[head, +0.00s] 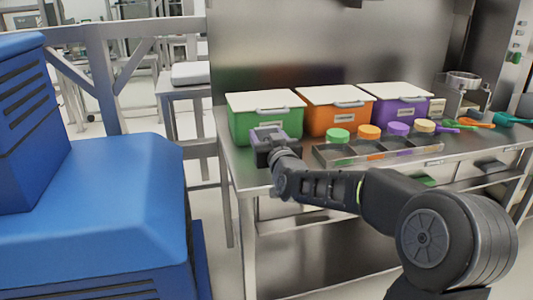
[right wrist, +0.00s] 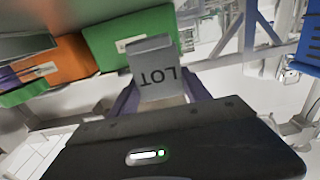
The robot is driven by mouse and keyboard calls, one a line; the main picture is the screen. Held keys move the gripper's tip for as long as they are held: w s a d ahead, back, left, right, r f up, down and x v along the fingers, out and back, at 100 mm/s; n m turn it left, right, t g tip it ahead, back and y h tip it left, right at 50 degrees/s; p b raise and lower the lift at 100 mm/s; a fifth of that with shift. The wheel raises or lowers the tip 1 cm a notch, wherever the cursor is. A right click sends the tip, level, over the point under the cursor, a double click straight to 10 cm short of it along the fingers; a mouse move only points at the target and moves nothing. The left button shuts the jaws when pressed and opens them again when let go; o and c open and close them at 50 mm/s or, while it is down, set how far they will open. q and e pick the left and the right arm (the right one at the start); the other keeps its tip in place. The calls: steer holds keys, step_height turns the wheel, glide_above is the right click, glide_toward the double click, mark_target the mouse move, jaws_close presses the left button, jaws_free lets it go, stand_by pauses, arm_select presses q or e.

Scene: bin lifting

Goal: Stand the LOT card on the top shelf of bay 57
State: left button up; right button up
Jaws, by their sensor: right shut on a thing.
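The LOT card (right wrist: 152,58) is a grey plate with dark letters, upside down in the right wrist view. It sits between the two fingers of my right gripper (right wrist: 160,92), which is shut on it. In the head view my right gripper (head: 266,134) is in front of the green bin (head: 240,124), over the left front part of the steel bench (head: 232,158). The card cannot be made out clearly there. My left gripper is not in view. No bay number 57 can be read in either view.
An orange bin (head: 318,121) and a purple bin (head: 384,113), both with white lids, stand right of the green one. A divided tray (head: 380,157) with coloured round lids is in front. A large blue machine (head: 90,210) fills the left. Open floor lies between it and the bench.

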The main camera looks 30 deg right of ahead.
steer(key=shift+f+b, duration=0.4)
steer(key=shift+f, duration=2.05)
steer(key=shift+f+b, duration=0.25)
steer(key=shift+b, duration=0.05)
steer(key=o, duration=1.4)
steer(key=shift+r, duration=0.1)
steer(key=shift+r+p, duration=0.2)
steer(key=shift+p, duration=0.2)
steer(key=v, duration=1.2)
steer(key=shift+f, duration=0.1)
steer(key=shift+o, duration=0.6)
